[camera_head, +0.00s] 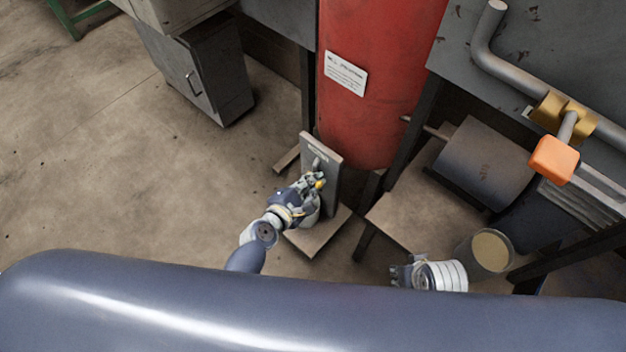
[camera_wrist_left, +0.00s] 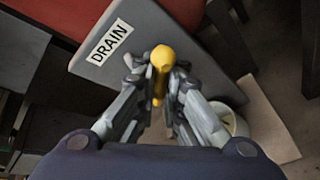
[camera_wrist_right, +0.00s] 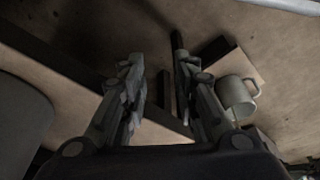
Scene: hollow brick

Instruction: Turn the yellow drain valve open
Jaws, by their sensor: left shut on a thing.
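The yellow drain valve handle (camera_wrist_left: 161,62) sits on a grey upright plate (camera_wrist_left: 160,25) with a white DRAIN label (camera_wrist_left: 109,43). My left gripper (camera_wrist_left: 158,85) is shut on the handle, with a finger on each side of it and its knob standing out between the tips. In the head view my left gripper (camera_head: 312,184) is at the plate (camera_head: 331,160), and only a bit of yellow shows there. My right gripper (camera_wrist_right: 157,75) is open and empty, with a gap between its fingers. In the head view it is low, right of centre (camera_head: 402,272).
A red tank (camera_head: 375,100) stands behind the plate. A cup (camera_wrist_right: 237,96) is near the plate's base. An orange-handled valve (camera_head: 554,160) on a pipe, a grey cylinder (camera_head: 484,162) and a bucket (camera_head: 490,253) are at the right. The floor (camera_head: 130,170) at left is clear.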

